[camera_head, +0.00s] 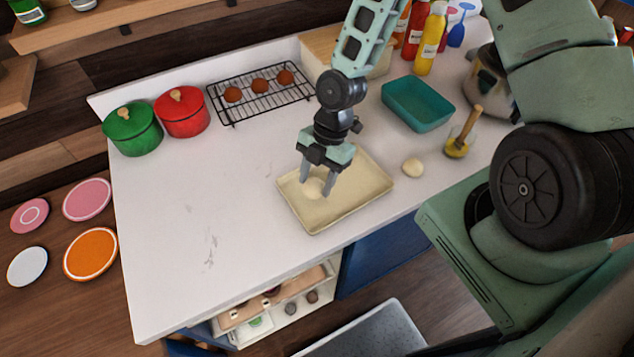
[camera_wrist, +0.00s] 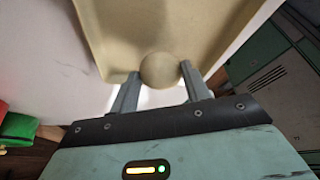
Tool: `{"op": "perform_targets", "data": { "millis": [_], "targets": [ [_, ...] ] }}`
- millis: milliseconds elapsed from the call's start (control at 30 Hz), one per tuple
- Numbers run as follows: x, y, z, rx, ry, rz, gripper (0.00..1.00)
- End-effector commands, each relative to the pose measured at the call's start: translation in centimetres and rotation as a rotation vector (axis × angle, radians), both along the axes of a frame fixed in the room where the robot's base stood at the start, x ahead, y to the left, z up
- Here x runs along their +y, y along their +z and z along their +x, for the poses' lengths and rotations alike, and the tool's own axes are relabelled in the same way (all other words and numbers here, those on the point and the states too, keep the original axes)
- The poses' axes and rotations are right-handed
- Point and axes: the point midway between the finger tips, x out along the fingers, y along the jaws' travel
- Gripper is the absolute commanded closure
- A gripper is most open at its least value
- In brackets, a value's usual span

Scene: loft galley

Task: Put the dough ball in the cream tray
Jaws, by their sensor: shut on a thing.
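The cream tray (camera_head: 352,208) lies on the white counter in the head view, and its inside fills the upper middle of the wrist view (camera_wrist: 205,30). My gripper (camera_head: 320,190) is over the left part of the tray, pointing down. It is shut on a pale dough ball (camera_head: 313,187), which sits between the fingertips in the wrist view (camera_wrist: 160,70). I cannot tell whether the ball touches the tray floor.
A teal bin (camera_head: 417,104) and a jar with a wooden-handled brush (camera_head: 460,145) stand right of the tray. A wire rack (camera_head: 262,100) with brown balls, a red pot (camera_head: 182,113) and a green pot (camera_head: 133,130) stand at the back left. The counter's left front is clear.

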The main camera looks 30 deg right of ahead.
Motion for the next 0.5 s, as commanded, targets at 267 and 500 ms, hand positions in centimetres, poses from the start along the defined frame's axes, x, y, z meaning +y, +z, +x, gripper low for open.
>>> {"op": "perform_targets", "data": {
  "millis": [267, 500],
  "targets": [
    [0.0, -2.7, 0.0, 0.001, 0.0, 0.0, 0.76],
    [0.0, -2.8, 0.0, 0.0, 0.0, 0.0, 0.76]
  ]
}}
